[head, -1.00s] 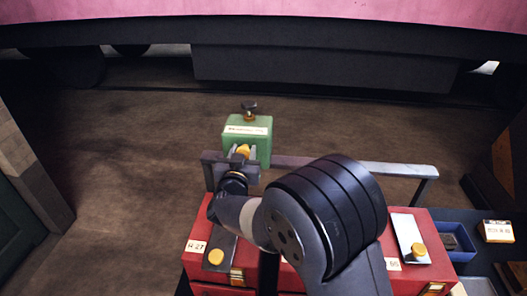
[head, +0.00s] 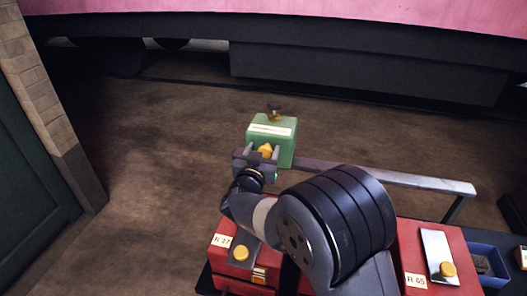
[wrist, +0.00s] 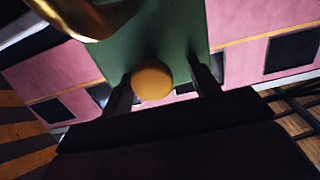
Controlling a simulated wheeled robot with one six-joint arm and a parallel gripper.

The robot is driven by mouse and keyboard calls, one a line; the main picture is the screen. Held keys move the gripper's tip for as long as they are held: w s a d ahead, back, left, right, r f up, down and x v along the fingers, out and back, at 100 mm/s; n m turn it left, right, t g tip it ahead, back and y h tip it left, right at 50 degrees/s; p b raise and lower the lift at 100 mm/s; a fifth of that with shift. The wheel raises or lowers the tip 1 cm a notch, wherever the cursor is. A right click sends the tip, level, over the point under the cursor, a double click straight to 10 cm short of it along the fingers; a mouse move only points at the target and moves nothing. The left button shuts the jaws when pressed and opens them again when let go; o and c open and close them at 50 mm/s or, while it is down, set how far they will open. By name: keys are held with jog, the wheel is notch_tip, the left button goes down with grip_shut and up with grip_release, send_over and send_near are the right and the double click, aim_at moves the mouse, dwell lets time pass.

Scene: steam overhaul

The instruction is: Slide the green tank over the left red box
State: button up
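The green tank (head: 285,150) stands upright behind the left end of a grey rail, with a pale label, a dark fitting on top and a yellow knob (head: 264,151) on its near side. My gripper (head: 257,160) is at this near side, with its fingers around the knob. In the wrist view the fingers look apart, with a gap between knob and right finger, so the gripper looks open. The left red box (head: 225,268), labelled R 27, is nearer to me, below the tank in the picture. My arm hides part of it.
The grey rail (head: 400,178) runs right from the tank on a leg. The right red box (head: 408,240), labelled R 65, has a blue tray (head: 489,262) beside it. A pink carriage (head: 300,12) spans the back. Brown floor is clear at left.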

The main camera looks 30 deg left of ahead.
jog(key=b+v, duration=0.1)
jog(key=v, duration=0.9)
jog(key=shift+s+b, duration=0.3)
jog(key=shift+s, duration=0.1)
jog(key=shift+w, duration=0.1)
jog(key=x, duration=0.3)
jog(key=p+x, duration=0.1)
jog(key=x, duration=0.7)
jog(key=shift+d+p, duration=0.25)
jog(key=shift+p, duration=0.1)
jog(key=shift+d, duration=0.45)
jog(key=shift+d+r, duration=0.1)
jog(key=shift+d, duration=0.05)
